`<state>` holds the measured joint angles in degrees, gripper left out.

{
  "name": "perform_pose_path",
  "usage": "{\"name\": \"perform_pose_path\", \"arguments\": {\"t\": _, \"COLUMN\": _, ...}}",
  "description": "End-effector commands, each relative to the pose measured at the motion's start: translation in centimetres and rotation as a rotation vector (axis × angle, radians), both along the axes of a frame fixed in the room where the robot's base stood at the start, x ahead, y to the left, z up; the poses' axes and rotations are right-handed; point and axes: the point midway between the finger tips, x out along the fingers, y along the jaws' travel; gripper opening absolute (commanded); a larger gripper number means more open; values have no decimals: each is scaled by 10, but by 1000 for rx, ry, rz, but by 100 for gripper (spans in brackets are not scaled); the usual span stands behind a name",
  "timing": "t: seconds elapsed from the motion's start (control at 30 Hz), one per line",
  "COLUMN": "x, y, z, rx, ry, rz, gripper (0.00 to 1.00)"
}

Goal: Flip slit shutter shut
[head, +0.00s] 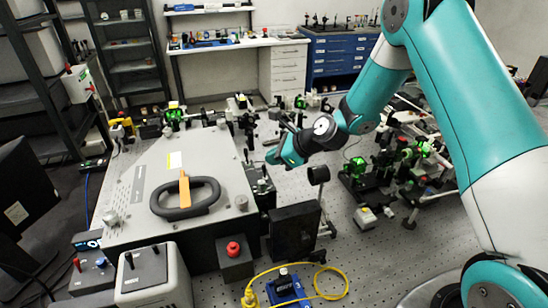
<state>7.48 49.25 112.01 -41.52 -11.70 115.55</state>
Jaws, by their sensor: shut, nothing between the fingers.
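The spectrometer appears to be the large grey flat-topped housing (160,215) at left centre. My gripper (270,158) is at the end of my teal arm, just off the housing's upper right edge. It is shut and holds nothing. Small dark fittings (262,184) stand along the housing's right edge, below the gripper. The slit shutter is too small to pick out among them, so its position cannot be told. I cannot tell whether the gripper touches any fitting.
A black ring with an orange bar (184,190) lies on the housing. A dark panel (295,230), a red-knobbed box (234,250) and a looped yellow cable (318,284) are in front. Optics with green lights (410,155) crowd the right. The bench is clearer at lower right (370,265).

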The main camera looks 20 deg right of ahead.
Motion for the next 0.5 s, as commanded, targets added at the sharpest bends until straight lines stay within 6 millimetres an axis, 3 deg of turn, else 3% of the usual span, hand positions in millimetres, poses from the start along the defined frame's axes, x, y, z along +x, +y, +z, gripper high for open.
{"name": "perform_pose_path", "arguments": {"t": 0.27, "x": -5, "y": -7, "z": 3, "rx": -1, "ry": 1, "rz": 2, "gripper": 0}}
{"name": "perform_pose_path", "arguments": {"t": 0.5, "x": -17, "y": -37, "z": 21, "rx": -2, "ry": -9, "rz": 11, "gripper": 0}}
